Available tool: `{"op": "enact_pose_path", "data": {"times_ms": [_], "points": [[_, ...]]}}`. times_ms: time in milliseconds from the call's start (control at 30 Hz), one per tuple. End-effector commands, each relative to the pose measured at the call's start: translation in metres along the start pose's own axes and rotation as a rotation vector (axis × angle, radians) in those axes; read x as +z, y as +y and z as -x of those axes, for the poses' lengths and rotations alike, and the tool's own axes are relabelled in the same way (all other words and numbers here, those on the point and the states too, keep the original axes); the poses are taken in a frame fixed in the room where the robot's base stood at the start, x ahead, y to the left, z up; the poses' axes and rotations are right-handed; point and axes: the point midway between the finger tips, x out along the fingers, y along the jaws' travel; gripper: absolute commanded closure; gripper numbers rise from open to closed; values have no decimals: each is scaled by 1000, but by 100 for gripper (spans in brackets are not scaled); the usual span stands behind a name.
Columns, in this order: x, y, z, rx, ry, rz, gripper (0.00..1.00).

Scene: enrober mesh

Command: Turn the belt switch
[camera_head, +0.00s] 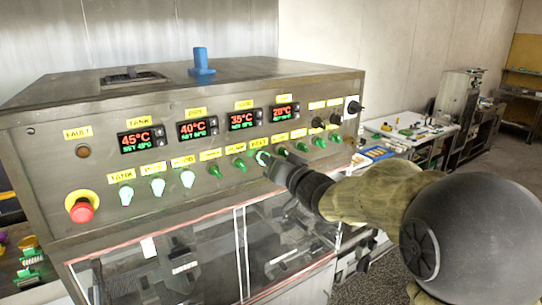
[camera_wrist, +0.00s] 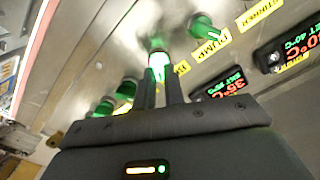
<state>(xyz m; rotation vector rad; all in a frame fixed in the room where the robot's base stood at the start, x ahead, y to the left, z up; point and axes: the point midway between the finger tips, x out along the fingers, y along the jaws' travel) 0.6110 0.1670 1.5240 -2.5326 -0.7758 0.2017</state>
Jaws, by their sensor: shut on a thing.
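The belt switch (camera_head: 262,158) is a green knob under a yellow label (camera_head: 259,143) that appears to read BELT, on the sloped steel control panel. My gripper (camera_head: 272,166) reaches it from the lower right. In the wrist view, the switch (camera_wrist: 158,62) glows bright whitish green between the two dark fingers of my gripper (camera_wrist: 160,88). The fingers are shut on it, one on each side. Part of its label is hidden behind a finger. The exact turn angle of the switch cannot be told.
A similar green switch (camera_wrist: 204,26) by the PUMP label is close on one side, with more green switches (camera_wrist: 126,90) on the other. A red emergency button (camera_head: 82,208) is at the panel's left. Clear guard panels (camera_head: 190,258) lie below. Black knobs (camera_head: 335,118) are at the right.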

Motion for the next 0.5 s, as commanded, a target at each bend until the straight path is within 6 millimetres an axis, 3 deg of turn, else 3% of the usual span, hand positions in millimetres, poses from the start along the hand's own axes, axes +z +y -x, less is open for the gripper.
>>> {"op": "enact_pose_path", "data": {"times_ms": [500], "points": [[0,1,0,1,2,-33,100]]}}
